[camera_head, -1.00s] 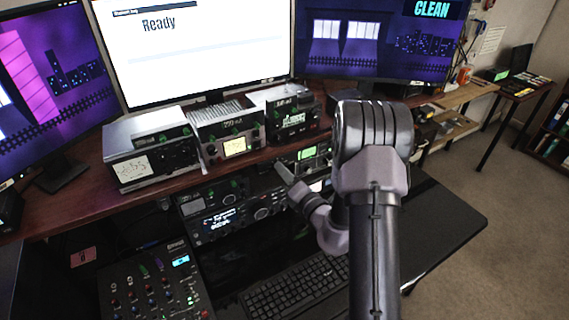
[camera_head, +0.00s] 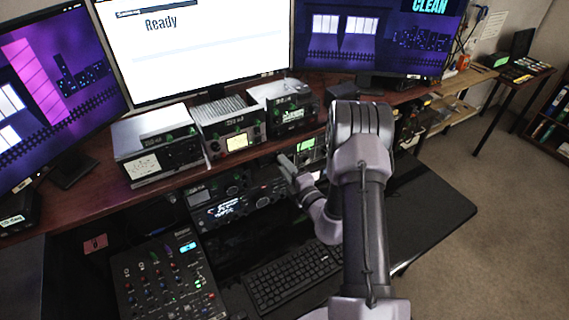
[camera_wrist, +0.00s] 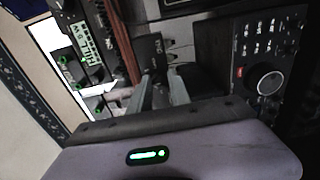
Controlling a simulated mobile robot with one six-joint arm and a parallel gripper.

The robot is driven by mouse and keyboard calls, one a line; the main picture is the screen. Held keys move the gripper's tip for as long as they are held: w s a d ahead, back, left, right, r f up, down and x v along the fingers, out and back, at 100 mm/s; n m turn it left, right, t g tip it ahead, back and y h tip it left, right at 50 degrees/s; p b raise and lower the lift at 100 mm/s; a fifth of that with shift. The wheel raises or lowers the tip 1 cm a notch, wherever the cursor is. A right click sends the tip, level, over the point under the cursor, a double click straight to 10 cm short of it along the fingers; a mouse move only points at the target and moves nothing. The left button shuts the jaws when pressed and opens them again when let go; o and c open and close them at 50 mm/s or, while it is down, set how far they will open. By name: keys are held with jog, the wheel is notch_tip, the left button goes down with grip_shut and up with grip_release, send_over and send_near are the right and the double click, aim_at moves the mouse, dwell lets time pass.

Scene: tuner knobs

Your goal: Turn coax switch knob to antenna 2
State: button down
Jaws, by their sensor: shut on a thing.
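The coax switch (camera_wrist: 152,46) is a small black box with faint white marks, between the desk edge and a black radio in the wrist view. My gripper (camera_wrist: 163,75) is in front of it, its two pale fingers close together on the small dark knob. The knob is mostly hidden between the fingers, and I cannot read which antenna it points to. In the head view my gripper (camera_head: 284,161) reaches under the raised shelf, just left of a green-lit radio screen, and the switch cannot be made out there.
A radio with a large round knob (camera_wrist: 270,82) is close on the right in the wrist view. The wooden shelf edge (camera_wrist: 121,42) is close on the left. In the head view a mixer (camera_head: 165,280) and a keyboard (camera_head: 293,277) lie below my arm.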

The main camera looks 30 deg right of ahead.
dwell(0.4)
jog(key=c, duration=1.2)
grip_release()
jog(key=shift+s, duration=0.15)
jog(key=s, duration=1.7)
jog(key=shift+d, duration=0.3)
